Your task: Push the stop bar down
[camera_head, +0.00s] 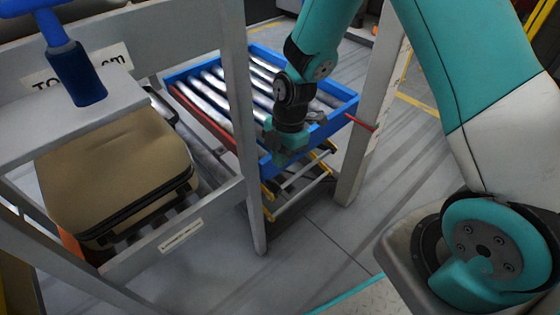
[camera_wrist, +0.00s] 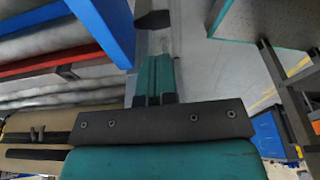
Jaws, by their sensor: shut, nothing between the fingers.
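A red bar (camera_head: 205,115), which looks like the stop bar, runs across the roller conveyor at the near left edge of the blue-framed roller section (camera_head: 262,172). It stands raised along the roller ends. In the wrist view the red bar (camera_wrist: 50,63) lies at upper left, beside the blue frame (camera_wrist: 103,25).
A tan suitcase (camera_head: 115,170) lies on the rollers at left, inside a grey frame (camera_head: 240,100) with upright posts. A blue handle (camera_head: 72,65) stands on the frame's top. A yellow-edged step (camera_head: 295,185) sits below the blue section.

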